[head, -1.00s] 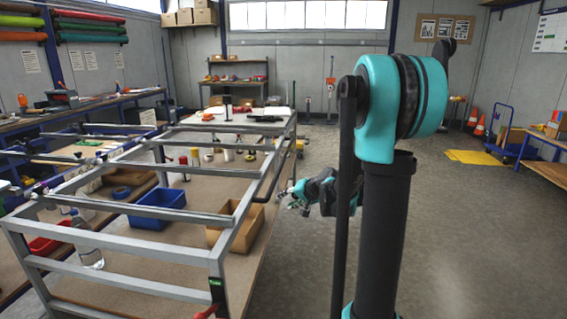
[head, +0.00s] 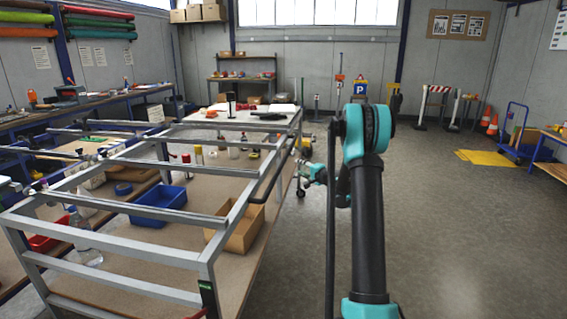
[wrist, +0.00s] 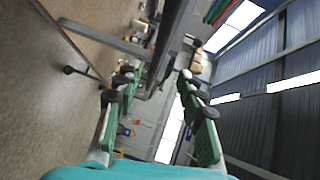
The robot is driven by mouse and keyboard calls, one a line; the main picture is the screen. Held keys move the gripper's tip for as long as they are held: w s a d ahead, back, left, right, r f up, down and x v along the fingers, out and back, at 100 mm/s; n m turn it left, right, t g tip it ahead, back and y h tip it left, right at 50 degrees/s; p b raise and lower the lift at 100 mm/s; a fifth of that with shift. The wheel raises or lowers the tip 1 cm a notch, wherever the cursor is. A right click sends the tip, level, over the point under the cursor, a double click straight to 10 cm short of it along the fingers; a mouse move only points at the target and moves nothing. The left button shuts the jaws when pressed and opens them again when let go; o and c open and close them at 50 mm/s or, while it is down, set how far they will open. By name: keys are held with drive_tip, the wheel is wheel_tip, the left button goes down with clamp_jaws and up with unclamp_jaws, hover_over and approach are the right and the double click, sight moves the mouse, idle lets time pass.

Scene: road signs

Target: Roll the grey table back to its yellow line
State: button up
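The grey table (head: 205,258) fills the left of the head view, with a grey metal frame above a brown top that bears several things. A dark bar (head: 272,165) runs along its right side. A caster (wrist: 68,70) shows in the wrist view. My gripper (head: 312,172) is beside the table's right side, towards its far end. In the wrist view my gripper's two green fingers (wrist: 158,88) are wide apart. A grey rail (wrist: 168,38) comes down towards the space between them, but neither finger visibly closes on it. I see no clear yellow line on the floor.
On the table are a blue bin (head: 158,204), a cardboard box (head: 240,232) and several bottles and cans. A workbench runs along the left wall. The floor between is clear.

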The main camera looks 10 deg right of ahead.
sight(283, 161)
drive_tip(key=x, duration=1.5)
drive_tip(key=shift+a+f, duration=0.1)
drive_tip(key=shift+a, duration=0.05)
drive_tip(key=shift+c, duration=0.2)
clamp_jaws()
